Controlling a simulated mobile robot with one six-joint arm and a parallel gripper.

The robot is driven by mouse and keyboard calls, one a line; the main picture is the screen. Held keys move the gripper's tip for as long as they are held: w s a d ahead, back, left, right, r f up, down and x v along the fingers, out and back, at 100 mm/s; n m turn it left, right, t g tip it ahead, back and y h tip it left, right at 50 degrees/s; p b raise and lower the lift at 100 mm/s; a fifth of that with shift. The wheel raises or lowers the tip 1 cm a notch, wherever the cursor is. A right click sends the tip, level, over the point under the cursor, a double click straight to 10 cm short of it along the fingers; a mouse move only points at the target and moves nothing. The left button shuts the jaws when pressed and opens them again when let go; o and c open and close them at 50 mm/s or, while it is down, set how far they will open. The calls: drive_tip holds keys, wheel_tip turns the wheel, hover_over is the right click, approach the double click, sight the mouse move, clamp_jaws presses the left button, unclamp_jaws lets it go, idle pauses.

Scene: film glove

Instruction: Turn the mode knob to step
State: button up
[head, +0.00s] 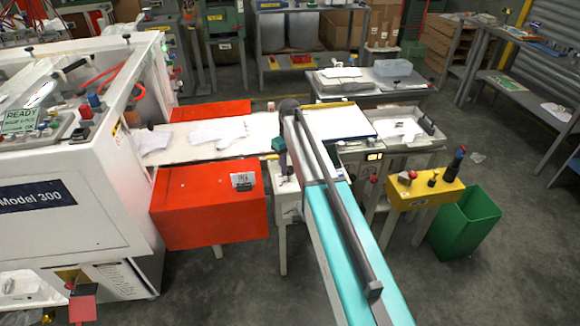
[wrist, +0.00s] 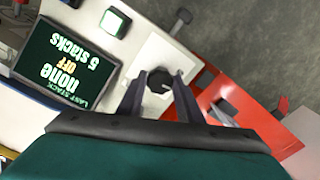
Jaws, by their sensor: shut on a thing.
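The mode knob (wrist: 158,82) is a dark, roundish knob on a pale square plate in the wrist view. My gripper (wrist: 160,76) is shut on it, with one finger on each side. The knob's pointer and any position labels cannot be made out. In the head view my gripper (head: 281,165) is small, pointing down at the white control box (head: 286,190); the knob cannot be made out there.
In the head view a red-orange cover (head: 205,215) stands left of the box. A yellow button box (head: 425,195) and a green bin (head: 465,222) stand to the right.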

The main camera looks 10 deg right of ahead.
sight(289, 169)
drive_tip(key=shift+m, duration=0.4)
drive_tip(key=m+b, duration=0.1)
drive_tip(key=m, duration=0.4)
drive_tip(key=m+b, duration=0.1)
drive_tip(key=m, duration=0.5)
drive_tip(key=shift+a, duration=0.15)
idle(0.4)
drive_tip(key=o, duration=1)
drive_tip(key=shift+o, duration=0.2)
drive_tip(key=shift+r, duration=0.15)
wheel_tip(289, 169, up, 14)
drive_tip(key=b, duration=0.3)
drive_tip(key=shift+f, duration=0.25)
